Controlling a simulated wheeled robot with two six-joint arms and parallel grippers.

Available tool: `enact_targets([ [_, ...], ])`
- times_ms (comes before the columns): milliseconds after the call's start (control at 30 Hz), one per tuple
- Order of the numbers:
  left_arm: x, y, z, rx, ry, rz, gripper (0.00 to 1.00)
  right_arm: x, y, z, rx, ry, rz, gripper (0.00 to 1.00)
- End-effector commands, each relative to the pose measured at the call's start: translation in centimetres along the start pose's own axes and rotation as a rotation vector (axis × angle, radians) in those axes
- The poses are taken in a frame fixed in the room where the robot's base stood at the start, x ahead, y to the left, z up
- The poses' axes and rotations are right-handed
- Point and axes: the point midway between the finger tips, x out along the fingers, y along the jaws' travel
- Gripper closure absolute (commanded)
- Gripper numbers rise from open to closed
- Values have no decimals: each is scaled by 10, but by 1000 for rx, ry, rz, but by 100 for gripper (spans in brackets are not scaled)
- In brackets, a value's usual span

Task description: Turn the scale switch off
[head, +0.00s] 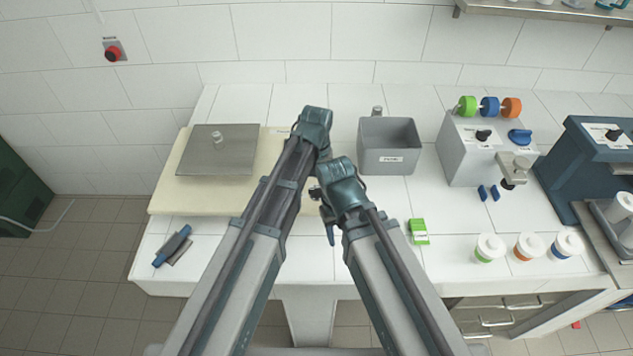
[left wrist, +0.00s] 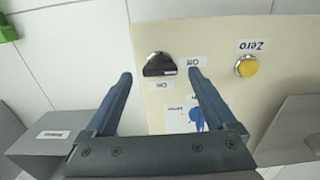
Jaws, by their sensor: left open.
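The scale (head: 163,199) has a cream body with a steel plate (head: 190,165) on top, at the left of the bench. In the head view, arm parts hide the left fingertips and most of the switch. My right gripper (head: 331,232) is partly visible; its jaw state is unclear.
A yellow Zero button (left wrist: 246,66) is near the switch. A grey bin (head: 390,163) stands right of the scale. A blue-grey item (head: 173,246) lies at the front left.

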Motion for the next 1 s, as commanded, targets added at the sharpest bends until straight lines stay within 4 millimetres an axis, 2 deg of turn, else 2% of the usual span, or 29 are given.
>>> enact_targets([
  [33, -12, 0, 0, 0, 0, 0, 10, -12, 1, 1, 0, 0, 0, 50],
  [700, -109, 0, 0, -1, 0, 0, 10, -109, 10, 6, 9, 0, -2, 50],
  [833, -120, 0, 0, -1, 0, 0, 10, -119, 11, 7, 12, 0, -3, 50],
  [1000, -122, 0, 0, -1, 0, 0, 10, -121, 11, 7, 13, 0, -3, 50],
])
